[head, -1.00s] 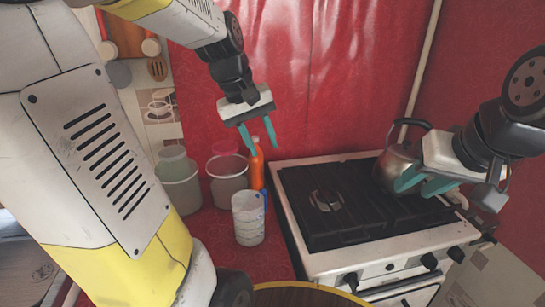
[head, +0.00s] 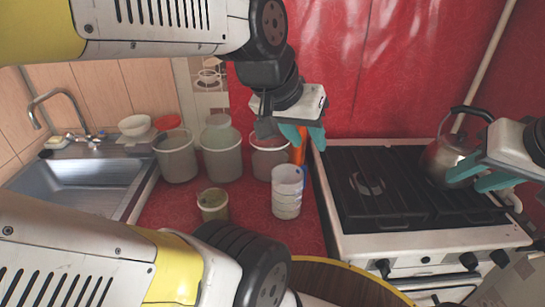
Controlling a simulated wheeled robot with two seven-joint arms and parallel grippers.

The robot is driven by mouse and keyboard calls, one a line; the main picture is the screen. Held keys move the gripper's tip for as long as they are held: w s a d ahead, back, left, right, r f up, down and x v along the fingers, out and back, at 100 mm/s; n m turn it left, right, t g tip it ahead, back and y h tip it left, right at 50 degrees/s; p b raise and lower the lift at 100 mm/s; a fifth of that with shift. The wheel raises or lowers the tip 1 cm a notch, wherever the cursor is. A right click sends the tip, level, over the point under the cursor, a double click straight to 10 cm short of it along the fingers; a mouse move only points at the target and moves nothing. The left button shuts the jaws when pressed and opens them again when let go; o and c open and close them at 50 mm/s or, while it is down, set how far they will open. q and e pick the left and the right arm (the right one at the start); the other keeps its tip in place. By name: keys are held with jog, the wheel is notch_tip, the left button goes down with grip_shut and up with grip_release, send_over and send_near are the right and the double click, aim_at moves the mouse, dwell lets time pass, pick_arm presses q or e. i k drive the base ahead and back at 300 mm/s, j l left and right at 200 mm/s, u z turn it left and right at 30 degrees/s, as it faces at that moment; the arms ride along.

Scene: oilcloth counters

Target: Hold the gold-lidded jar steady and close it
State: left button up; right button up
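A small olive-tan jar (head: 214,206) stands upright on the red counter, left of the clear cup. It looks like the gold-lidded jar, but how its lid sits is too small to tell. My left gripper (head: 303,137) hangs above the back of the counter, up and to the right of the jar, not touching it. Its teal fingers are apart with nothing between them. My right gripper (head: 475,176) is over the stove's right side, in front of the kettle in this view. Its teal fingers look apart and empty.
A clear cup (head: 286,197) stands right of the jar. Several translucent tubs, including a green one (head: 222,156), and an orange bottle (head: 298,152) line the back. The sink (head: 75,185) is left; the stove (head: 390,238) and kettle (head: 443,160) are right. Red counter around the jar is clear.

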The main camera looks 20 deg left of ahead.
aim_at(214, 203)
jog(key=u, duration=1.65)
